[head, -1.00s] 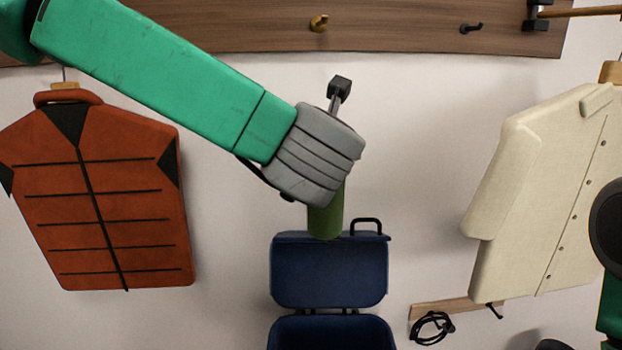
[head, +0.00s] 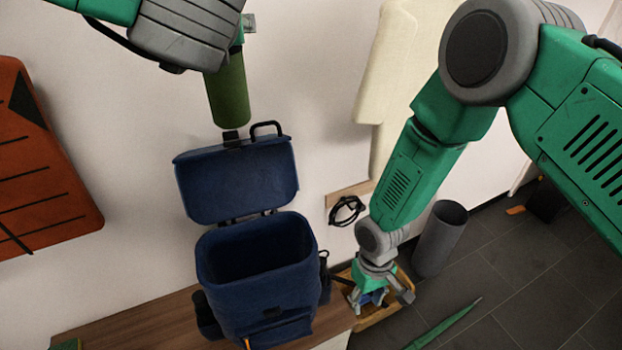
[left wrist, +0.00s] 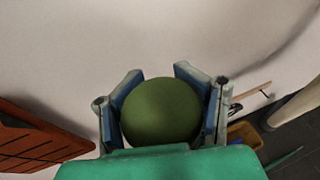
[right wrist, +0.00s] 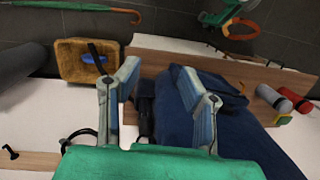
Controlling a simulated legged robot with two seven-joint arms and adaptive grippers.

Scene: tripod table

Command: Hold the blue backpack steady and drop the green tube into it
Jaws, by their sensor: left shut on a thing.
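The blue backpack (head: 262,295) stands upright on a wooden bench, its lid (head: 235,185) folded back against the wall and its mouth open upward. It also shows in the right wrist view (right wrist: 240,130). The green tube (head: 229,95) hangs above the lid in the head view; its round end fills the left wrist view (left wrist: 161,110). My left gripper (left wrist: 158,72) is shut on the tube, its fingers mostly hidden in the head view. My right gripper (head: 378,298) is open, right of the backpack. In the right wrist view a dark side part (right wrist: 144,105) shows between its fingers; contact cannot be told.
A yellow-brown tray (right wrist: 75,62) with a blue item lies beside the bench. A grey bin (head: 440,238) and a green umbrella (head: 445,325) are at the right. A red jacket (head: 45,160) and a cream coat (head: 390,70) hang on the wall.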

